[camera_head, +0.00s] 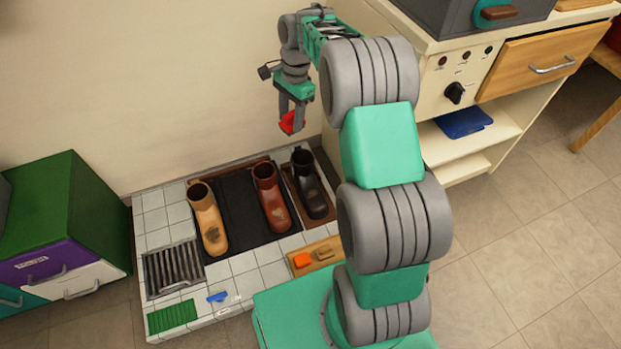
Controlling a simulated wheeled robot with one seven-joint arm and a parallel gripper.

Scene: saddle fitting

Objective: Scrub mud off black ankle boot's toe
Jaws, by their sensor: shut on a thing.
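The black ankle boot (311,186) stands at the right end of a row of boots on the tiled platform, its toe towards the front. A dull brownish patch shows faintly on its toe. My gripper (291,116) is above and behind the boots, pointing down. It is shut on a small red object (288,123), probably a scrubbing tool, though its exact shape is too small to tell. The red object is held in the air, well apart from the black boot.
A wooden tray (325,247) holds an orange block. A metal grate (172,270) and green mat (172,316) lie left. A cream cabinet (440,110) stands right.

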